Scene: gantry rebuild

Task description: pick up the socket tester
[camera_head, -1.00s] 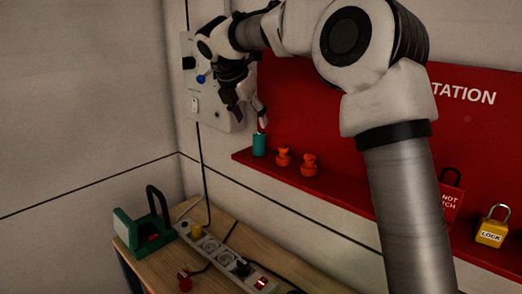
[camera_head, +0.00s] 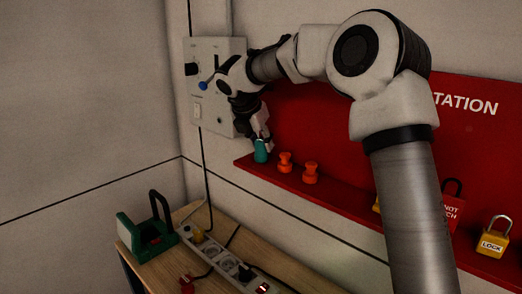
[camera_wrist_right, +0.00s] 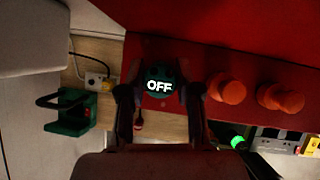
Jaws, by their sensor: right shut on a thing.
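The socket tester appears to be the small teal cylinder (camera_head: 261,153) at the left end of the red shelf. In the right wrist view its round dark top (camera_wrist_right: 160,85) reads "OFF". My right gripper (camera_head: 261,141) comes from above with its fingers on either side of the cylinder's upper part. In the wrist view the gripper (camera_wrist_right: 161,96) has a finger at each side of that top and is shut on it. The cylinder leans slightly; whether its base touches the shelf is unclear. My left gripper is not in view.
Two orange knobs (camera_head: 311,172) stand close right of the cylinder on the red shelf (camera_head: 345,202). A grey wall box (camera_head: 228,110) is behind the arm. Below, a wooden bench (camera_head: 197,263) bears a power strip (camera_head: 215,252) and a green frame (camera_head: 157,228). A yellow padlock (camera_head: 493,240) hangs at right.

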